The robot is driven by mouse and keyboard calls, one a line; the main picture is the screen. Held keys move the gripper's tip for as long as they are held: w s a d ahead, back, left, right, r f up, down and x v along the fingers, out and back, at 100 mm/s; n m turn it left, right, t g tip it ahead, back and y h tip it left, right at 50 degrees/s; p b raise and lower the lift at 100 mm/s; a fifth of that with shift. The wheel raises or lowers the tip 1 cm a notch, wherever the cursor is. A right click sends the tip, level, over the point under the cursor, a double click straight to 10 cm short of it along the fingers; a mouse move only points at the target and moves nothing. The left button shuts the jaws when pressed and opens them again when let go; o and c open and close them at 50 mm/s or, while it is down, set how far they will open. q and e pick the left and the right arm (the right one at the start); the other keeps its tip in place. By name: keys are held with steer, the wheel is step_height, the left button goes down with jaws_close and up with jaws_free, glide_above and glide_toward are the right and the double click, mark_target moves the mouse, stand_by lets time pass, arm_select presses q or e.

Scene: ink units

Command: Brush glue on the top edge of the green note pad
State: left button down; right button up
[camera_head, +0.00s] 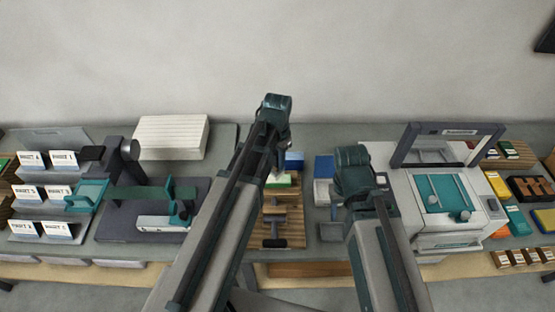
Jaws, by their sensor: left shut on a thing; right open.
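The green note pad (279,181) lies on a wooden board (293,239) at the middle of the table, partly hidden by my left arm. Its top is green and its front side is pale. My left gripper (282,162) points down at the pad's far side and is shut on a thin thing, likely the brush, too small and covered to make out. I cannot tell whether it touches the pad. My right gripper (382,182) is open, to the right of the board and in front of the white machine. No glue can be made out.
A blue pad (294,158) lies behind the green one, and a dark T-shaped tool (274,231) in front. A blue-and-white box (324,177) stands right of the board. A white machine (455,220) fills the right; a dark press (150,205) and paper stack (171,136) are left.

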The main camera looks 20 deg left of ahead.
arm_select(q)
steer(key=shift+d+r+p, duration=0.2)
steer(key=shift+r+p, duration=0.15)
steer(key=shift+r, duration=0.25)
steer(key=shift+d+r+p, duration=0.15)
steer(key=shift+r+p, duration=0.2)
steer(key=shift+r, duration=0.25)
steer(key=shift+a+r+p, duration=0.2)
steer(key=shift+r+p, duration=0.55)
step_height(320, 180, up, 2)
steer(key=shift+d+r+p, duration=0.1)
steer(key=shift+p, duration=1)
steer(key=shift+r+p, duration=0.3)
steer(key=shift+d, duration=0.1)
